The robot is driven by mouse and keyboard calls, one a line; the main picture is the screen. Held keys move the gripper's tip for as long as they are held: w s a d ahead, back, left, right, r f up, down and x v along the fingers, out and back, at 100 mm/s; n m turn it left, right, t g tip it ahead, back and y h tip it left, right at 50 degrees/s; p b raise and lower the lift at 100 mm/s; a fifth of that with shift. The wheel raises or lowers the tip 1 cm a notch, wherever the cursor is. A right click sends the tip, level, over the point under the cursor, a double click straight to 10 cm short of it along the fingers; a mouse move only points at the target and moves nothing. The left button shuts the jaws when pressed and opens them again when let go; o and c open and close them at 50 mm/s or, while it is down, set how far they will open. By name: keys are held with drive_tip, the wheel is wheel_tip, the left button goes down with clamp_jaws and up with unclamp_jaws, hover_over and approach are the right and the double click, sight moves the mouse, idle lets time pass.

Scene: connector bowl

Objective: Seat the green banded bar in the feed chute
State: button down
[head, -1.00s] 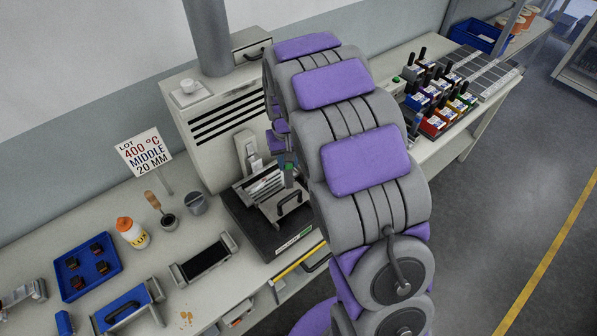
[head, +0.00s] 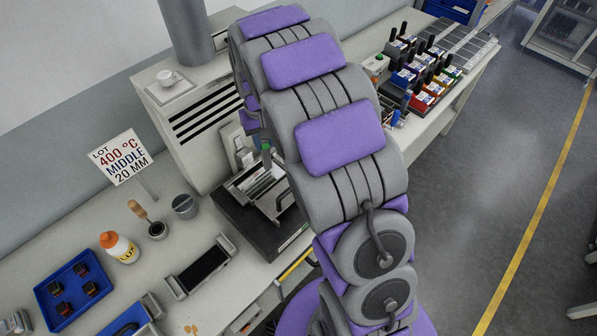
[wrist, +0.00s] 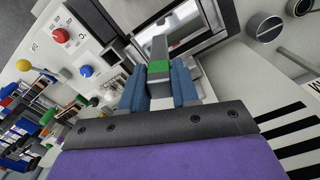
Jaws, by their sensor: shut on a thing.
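The green banded bar shows in the wrist view as a grey bar with a green band (wrist: 158,68). My gripper (wrist: 158,88) is shut on it, with a blue finger on each side. The bar's far end points at a metal frame with a bright opening (wrist: 188,42); I cannot tell whether they touch. In the head view the green band (head: 266,149) shows as a small spot above the metal fixture (head: 258,184) on the machine's dark base. My arm hides most of my gripper there. I cannot tell for certain which part is the feed chute.
The beige machine (head: 190,125) stands behind the fixture. A blue tray (head: 50,314), an orange-capped bottle (head: 118,248) and a black-topped block (head: 202,271) sit at left. Several coloured bins (head: 430,90) stand at right.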

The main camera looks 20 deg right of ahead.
drive_tip(key=f+b, duration=0.1)
drive_tip(key=b, duration=0.1)
drive_tip(key=f+b, duration=0.1)
drive_tip(key=b, duration=0.1)
drive_tip(key=shift+w+f, duration=0.15)
drive_tip(key=shift+w, duration=0.1)
drive_tip(key=shift+w+d+f+n+b, duration=0.15)
drive_tip(key=shift+f+n+b, duration=0.15)
drive_tip(key=shift+n+b, duration=0.35)
drive_tip(key=shift+w+d+f+n+b, duration=0.15)
drive_tip(key=shift+d+n+b, duration=0.1)
drive_tip(key=shift+n+b, duration=0.3)
drive_tip(key=w+d+r+n, duration=0.2)
drive_tip(key=d+n, duration=0.9)
drive_tip(key=n, duration=0.9)
wheel_tip(320, 180, down, 10)
drive_tip(key=b, duration=0.1)
drive_tip(key=shift+r+b, duration=0.2)
drive_tip(key=shift+b, duration=0.2)
